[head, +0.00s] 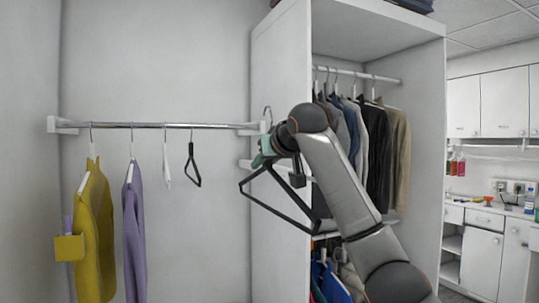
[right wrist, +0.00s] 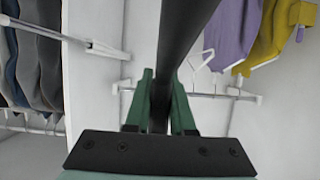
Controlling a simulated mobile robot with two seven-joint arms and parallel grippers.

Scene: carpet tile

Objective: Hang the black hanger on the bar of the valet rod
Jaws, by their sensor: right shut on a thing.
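The black hanger (head: 275,208) is in my right gripper (head: 264,151), in front of the wardrobe's left side panel. Its metal hook (head: 267,113) points up, near the right end of the valet rod's bar (head: 150,125) in the head view; I cannot tell the depth gap. In the right wrist view the green fingers (right wrist: 160,98) are shut on a dark hanger bar (right wrist: 182,35). The valet rod runs level along the wall between white end brackets; its bar also shows in the right wrist view (right wrist: 212,95). My left gripper is out of view.
On the bar hang a yellow garment (head: 95,230), a purple garment (head: 134,230), a white hanger (head: 166,165) and another dark hanger (head: 192,165). The bar's right part looks clear. The wardrobe (head: 279,70) holds several garments (head: 378,150) behind my right arm.

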